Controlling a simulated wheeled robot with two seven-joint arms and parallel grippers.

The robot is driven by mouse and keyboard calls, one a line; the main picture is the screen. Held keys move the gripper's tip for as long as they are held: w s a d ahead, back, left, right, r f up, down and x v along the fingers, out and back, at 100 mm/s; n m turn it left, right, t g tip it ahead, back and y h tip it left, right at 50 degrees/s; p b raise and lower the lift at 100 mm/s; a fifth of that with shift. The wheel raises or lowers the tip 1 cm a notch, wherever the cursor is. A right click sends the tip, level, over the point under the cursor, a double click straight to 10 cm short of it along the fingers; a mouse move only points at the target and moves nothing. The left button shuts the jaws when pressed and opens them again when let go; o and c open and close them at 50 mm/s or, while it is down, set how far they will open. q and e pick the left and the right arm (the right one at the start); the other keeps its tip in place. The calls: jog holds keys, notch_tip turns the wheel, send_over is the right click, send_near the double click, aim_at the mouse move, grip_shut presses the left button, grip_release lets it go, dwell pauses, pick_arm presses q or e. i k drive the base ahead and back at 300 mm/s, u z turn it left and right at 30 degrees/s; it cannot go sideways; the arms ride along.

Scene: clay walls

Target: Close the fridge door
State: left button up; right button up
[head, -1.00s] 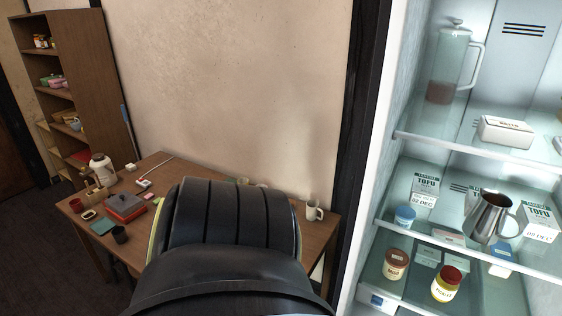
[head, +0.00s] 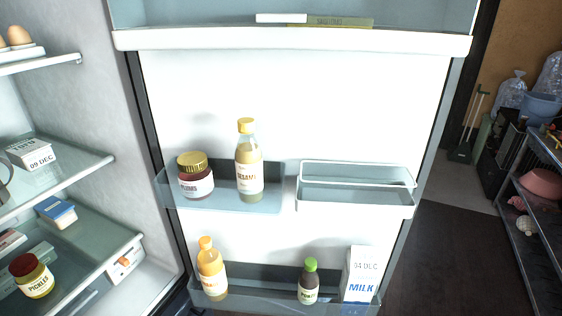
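The fridge door (head: 290,110) stands wide open in the head view, its white inner side facing me. Its racks hold a plums jar (head: 196,177), a yellow-capped bottle (head: 248,165), an orange bottle (head: 212,270), a green-capped bottle (head: 308,283) and a milk carton (head: 360,276). The fridge interior (head: 85,100) is at the left, with the dark hinge-side edge between it and the door. Neither of my grippers shows in this view.
Glass shelves at the left hold eggs (head: 17,38), a white box (head: 30,153), a blue-lidded tub (head: 57,212) and a pickles jar (head: 32,276). Right of the door is open dark floor (head: 455,255). A metal shelf rack (head: 530,210) stands at the far right.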

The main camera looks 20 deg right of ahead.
aim_at(381, 95)
jog(key=k, duration=0.95)
jog(key=z, duration=1.8)
jog(key=i, duration=4.15)
jog(key=u, duration=4.4)
jog(key=i, duration=1.05)
jog(key=u, duration=0.05)
